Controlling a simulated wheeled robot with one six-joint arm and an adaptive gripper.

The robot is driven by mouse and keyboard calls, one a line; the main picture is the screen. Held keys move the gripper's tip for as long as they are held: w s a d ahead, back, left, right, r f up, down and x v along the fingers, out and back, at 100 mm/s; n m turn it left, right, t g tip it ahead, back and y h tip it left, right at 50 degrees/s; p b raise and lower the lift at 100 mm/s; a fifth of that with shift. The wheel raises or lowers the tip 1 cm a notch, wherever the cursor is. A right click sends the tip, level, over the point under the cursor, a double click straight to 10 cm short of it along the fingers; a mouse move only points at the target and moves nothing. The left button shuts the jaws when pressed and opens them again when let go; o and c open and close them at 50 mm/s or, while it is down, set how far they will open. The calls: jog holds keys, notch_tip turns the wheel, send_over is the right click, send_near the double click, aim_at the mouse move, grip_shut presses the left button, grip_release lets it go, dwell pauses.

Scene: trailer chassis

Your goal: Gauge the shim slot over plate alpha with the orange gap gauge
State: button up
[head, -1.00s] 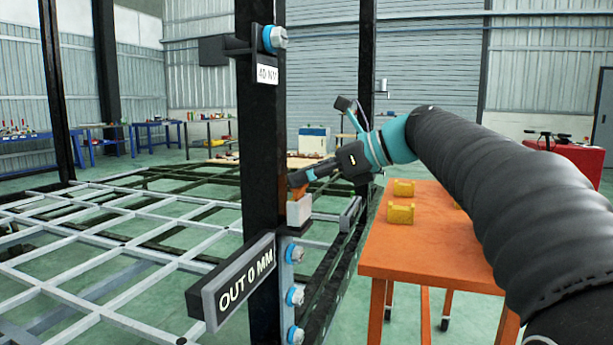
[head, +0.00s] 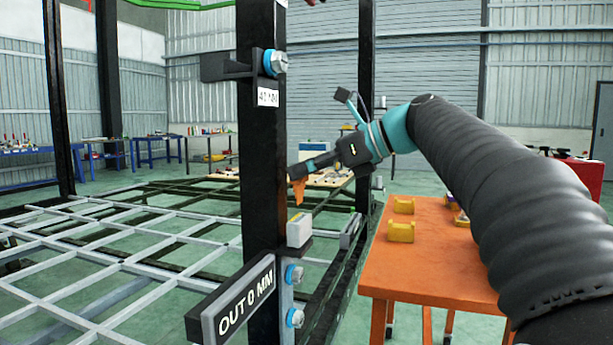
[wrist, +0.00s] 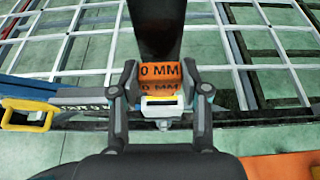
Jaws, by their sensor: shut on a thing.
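My gripper (head: 300,172) is shut on the orange gap gauge (head: 298,190), beside the black upright post (head: 262,130). The gauge hangs below the fingertips, above a white block with a yellow top (head: 299,231), with a gap between them. In the wrist view the gauge (wrist: 160,76) sits between the two fingers and shows "0 MM" lettering. The yellow-topped block (wrist: 161,106) shows there just below it. A metal plate with blue-ringed bolts (head: 290,297) is on the post under the block. I cannot tell which part is plate alpha, and the slot itself is not clear.
A dark sign reading "OUT 0 MM" (head: 235,305) juts out from the lower post. A bolt with a blue ring (head: 275,62) is higher up. An orange table (head: 430,265) with yellow holders (head: 401,231) stands at right. The grey frame lattice (head: 100,250) spreads at left.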

jog(key=shift+r, duration=1.35)
